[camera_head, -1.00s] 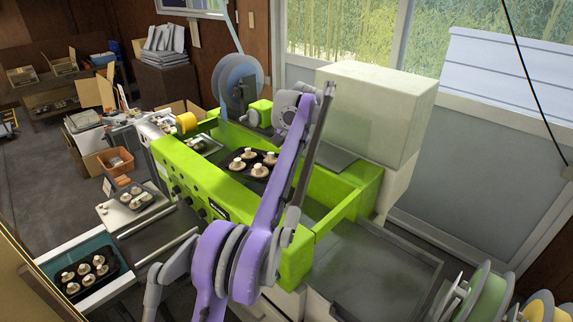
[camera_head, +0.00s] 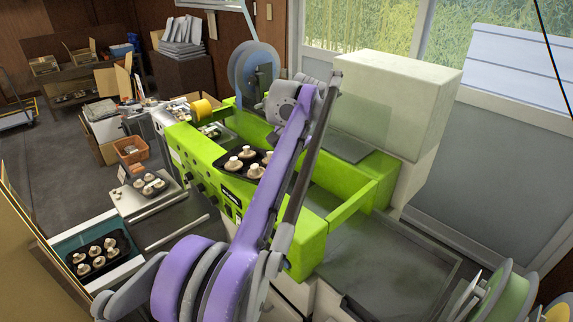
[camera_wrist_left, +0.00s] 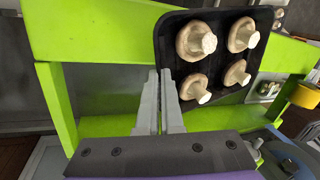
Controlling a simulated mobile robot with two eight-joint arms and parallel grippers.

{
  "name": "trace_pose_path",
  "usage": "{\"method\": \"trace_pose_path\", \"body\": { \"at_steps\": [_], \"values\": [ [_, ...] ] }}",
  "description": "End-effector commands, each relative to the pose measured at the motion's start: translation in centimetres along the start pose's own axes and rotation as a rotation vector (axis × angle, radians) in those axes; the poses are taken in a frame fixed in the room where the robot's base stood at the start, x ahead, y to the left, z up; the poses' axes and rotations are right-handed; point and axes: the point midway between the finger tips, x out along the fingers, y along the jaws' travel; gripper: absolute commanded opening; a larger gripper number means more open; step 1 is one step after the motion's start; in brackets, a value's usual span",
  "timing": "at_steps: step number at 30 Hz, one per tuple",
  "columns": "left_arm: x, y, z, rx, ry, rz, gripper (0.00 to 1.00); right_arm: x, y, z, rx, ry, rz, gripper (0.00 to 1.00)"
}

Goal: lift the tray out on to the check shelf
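The black tray (camera_head: 218,162) with several pale mushrooms shows at the green machine's channel. In the left wrist view the tray (camera_wrist_left: 178,22) overlaps the green wall and appears raised above it. My left gripper (camera_wrist_left: 160,74) has its fingers close together at the tray's side rim, one on each side, and looks shut on it. In the head view my purple left arm hides the fingertips and part of the tray. A flat grey shelf (camera_head: 172,222) with metal rails lies in front of the machine; I cannot tell whether it is the check shelf. My right gripper is out of view.
The green machine (camera_head: 215,165) has raised side walls and a crossbar (camera_head: 350,207). A teal-lined crate (camera_head: 62,246) with another mushroom tray is at lower left. A white cabinet (camera_head: 405,85) stands behind.

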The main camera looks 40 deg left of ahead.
Motion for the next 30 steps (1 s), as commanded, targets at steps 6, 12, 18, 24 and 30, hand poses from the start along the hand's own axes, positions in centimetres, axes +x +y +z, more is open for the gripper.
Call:
{"method": "trace_pose_path", "body": {
  "at_steps": [6, 12, 18, 24, 30],
  "values": [
    [0.1, 0.0, 1.9, -0.001, 0.000, -0.001, 0.00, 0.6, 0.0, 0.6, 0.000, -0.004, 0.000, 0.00],
    [0.1, -0.1, 3.5, -0.001, -0.001, -0.001, 0.00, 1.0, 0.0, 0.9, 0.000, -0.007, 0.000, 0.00],
    [0.1, 0.0, 4.8, -0.001, 0.000, -0.001, 0.00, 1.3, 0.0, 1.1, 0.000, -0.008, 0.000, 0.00],
    [0.0, -0.1, 5.2, 0.000, 0.000, -0.001, 0.00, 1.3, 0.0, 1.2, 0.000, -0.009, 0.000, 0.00],
    [0.0, -0.1, 5.1, 0.000, 0.000, -0.001, 0.00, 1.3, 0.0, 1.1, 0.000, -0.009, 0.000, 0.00]
  ]
}}
